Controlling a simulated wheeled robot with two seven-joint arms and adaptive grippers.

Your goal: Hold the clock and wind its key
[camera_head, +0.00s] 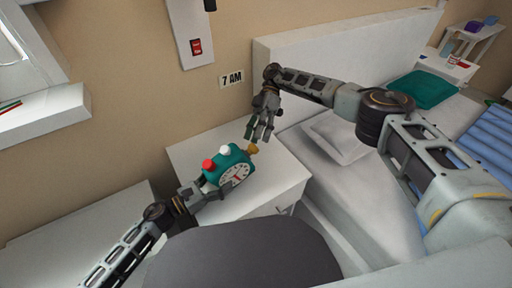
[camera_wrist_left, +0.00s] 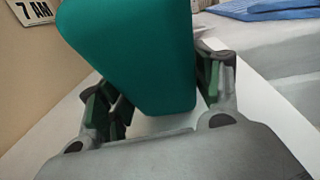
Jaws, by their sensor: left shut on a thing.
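The clock (camera_head: 229,160) is teal with a white face, one red and one white bell, and a yellow key (camera_head: 253,149) on its right side. My left gripper (camera_head: 203,187) is shut on the clock's left side. In the left wrist view the clock's teal body (camera_wrist_left: 130,50) fills the space between the fingers (camera_wrist_left: 155,100). The clock is tilted above or on the white nightstand (camera_head: 278,185); I cannot tell whether it touches it. My right gripper (camera_head: 259,136) points down with fingers spread, just above the key, with nothing visibly held.
A bed with a grey cover and white pillow (camera_head: 340,140) stands to the right. A "7 AM" sign (camera_head: 232,79) and a red switch (camera_head: 196,46) are on the wall. A grey rounded surface (camera_head: 240,255) is in front. The nightstand top is otherwise clear.

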